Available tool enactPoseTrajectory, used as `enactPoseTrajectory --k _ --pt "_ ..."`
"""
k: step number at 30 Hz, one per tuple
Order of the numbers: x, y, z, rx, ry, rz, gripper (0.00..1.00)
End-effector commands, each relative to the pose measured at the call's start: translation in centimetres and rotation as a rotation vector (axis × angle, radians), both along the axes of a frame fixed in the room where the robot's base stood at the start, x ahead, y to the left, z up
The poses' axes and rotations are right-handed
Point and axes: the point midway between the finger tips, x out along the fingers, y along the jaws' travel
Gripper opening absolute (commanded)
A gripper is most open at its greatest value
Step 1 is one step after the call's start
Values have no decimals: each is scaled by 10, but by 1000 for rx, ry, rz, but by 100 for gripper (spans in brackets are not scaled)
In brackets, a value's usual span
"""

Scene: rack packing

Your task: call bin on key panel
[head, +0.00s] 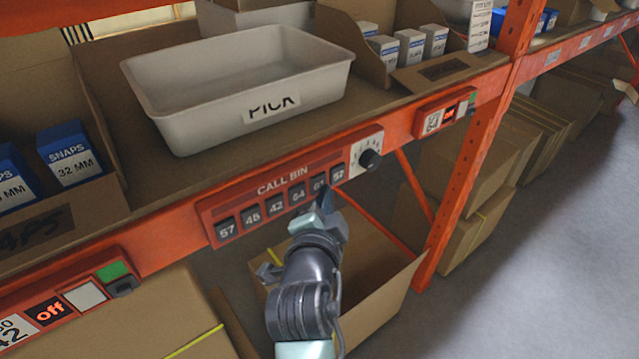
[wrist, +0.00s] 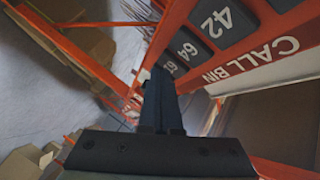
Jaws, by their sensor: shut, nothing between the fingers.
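The red CALL BIN key panel (head: 275,190) is fixed on the orange shelf beam. Its dark keys read 57, 45, 42, 64, 61 and 52 from left to right in the head view. My gripper (head: 325,198) is shut and empty, its tips at the 61 key (head: 318,184), partly covering it. In the wrist view the shut fingers (wrist: 158,85) point along the panel, with the 42 key (wrist: 213,20), the 64 key (wrist: 189,48) and part of the 61 key beside them. I cannot tell whether the tips touch a key.
A dial on a pale plate (head: 368,158) sits right of the keys. A white PICK bin (head: 300,112) stands on the shelf above. An open cardboard box (head: 395,290) is below the panel. A label strip with an "off" display (head: 50,310) is at lower left.

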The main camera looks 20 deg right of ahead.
Motion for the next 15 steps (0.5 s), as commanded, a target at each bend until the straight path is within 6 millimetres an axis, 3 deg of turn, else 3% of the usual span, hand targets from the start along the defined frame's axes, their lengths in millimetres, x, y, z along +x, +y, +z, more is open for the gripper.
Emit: enactPoseTrajectory --k 15 --pt "6 3 0 0 0 1 0"
